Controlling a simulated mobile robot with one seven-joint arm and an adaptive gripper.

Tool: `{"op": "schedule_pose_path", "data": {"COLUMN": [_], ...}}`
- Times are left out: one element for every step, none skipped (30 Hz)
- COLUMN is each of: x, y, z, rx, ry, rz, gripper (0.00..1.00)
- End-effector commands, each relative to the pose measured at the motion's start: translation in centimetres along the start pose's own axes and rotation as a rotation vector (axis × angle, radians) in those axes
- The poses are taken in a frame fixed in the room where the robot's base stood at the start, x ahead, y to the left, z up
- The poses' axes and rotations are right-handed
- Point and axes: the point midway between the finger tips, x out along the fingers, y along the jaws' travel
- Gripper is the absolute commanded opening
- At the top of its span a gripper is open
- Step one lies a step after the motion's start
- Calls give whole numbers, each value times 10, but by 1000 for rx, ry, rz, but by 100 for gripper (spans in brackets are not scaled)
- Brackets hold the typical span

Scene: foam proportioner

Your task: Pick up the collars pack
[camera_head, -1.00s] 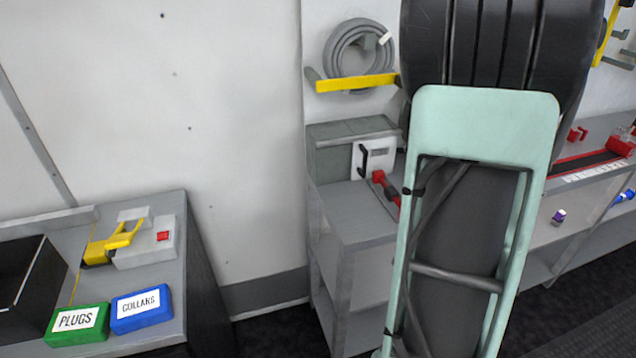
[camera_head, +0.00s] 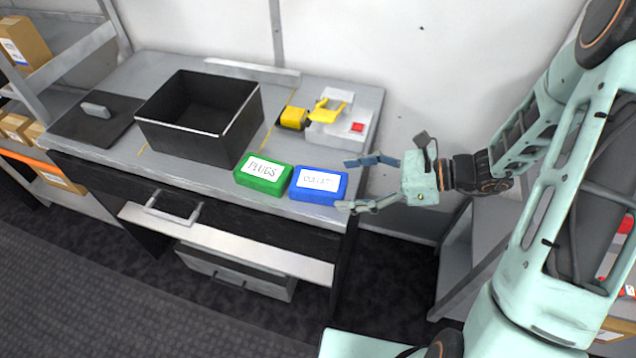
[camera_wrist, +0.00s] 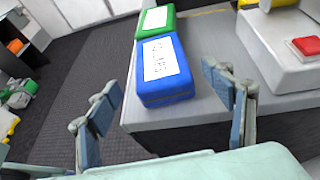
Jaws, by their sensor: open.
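The collars pack (camera_head: 318,185) is a blue block with a white label, lying on the front right part of the grey bench (camera_head: 330,215). It also shows in the wrist view (camera_wrist: 164,71), ahead of my gripper. My gripper (camera_head: 349,185) is open and empty at the right end of the bench, just right of the pack. In the wrist view, its two fingers (camera_wrist: 166,112) are spread wide, with the pack beyond and between them. I see no contact with the pack.
The green plugs pack (camera_head: 264,174) sits close to the left of the collars pack. A black open bin (camera_head: 200,115) stands further left. A grey and yellow device (camera_head: 338,118) with a red button is behind. A drawer (camera_head: 215,235) is below the bench top.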

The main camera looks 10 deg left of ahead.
Motion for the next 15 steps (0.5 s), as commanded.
{"op": "schedule_pose_path", "data": {"x": [8, 12, 16, 18, 20, 22, 24, 26, 31, 35, 40, 47, 52, 56, 62], "y": [0, 0, 0, 0, 0, 0, 0, 0, 0, 0, 0, 0, -1, -1, -1], "z": [0, 0, 0, 0, 0, 0, -1, -1, 0, 0, 0, 0, 0, 0, 0], "rx": [0, -1, -1, -1, -1, -2, -2, -2, -2, -2, -2, -2, -2, -3, -3], "ry": [0, 1, 1, 1, 1, 2, 3, 3, 2, 2, 2, 2, 2, 3, 2], "rz": [2, 3, 2, 1, 0, 0, 1, 2, 3, 3, 4, 4, 5, 4, 3], "gripper": [75, 75, 75, 75, 75, 75, 75, 75, 75, 75, 75, 75, 75, 75, 75]}}
